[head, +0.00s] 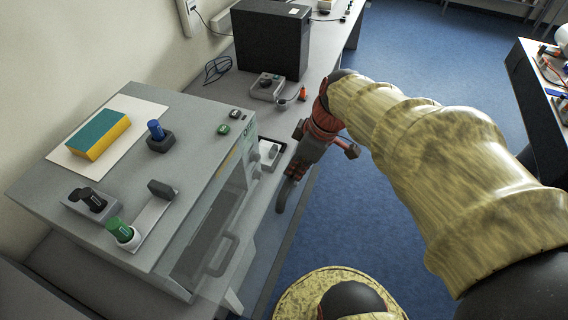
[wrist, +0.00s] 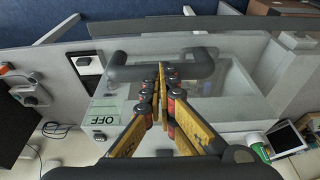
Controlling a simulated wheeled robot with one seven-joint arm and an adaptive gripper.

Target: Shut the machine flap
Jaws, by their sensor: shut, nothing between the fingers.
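The grey machine (head: 178,215) stands on the bench at the left. Its see-through flap (head: 215,225) is on the front side and carries a grey bar handle (head: 222,256). The flap seems to stand a little out from the body, but I cannot tell the angle. My gripper (head: 283,196) is in front of the machine, to the right of the flap in the head view. In the wrist view my gripper (wrist: 162,70) is shut and empty, its tips overlapping the dark handle (wrist: 130,73). I cannot tell whether they touch it.
A black box (head: 270,38) and a small device (head: 267,87) stand farther along the bench. Blue floor (head: 410,60) is open to the right.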

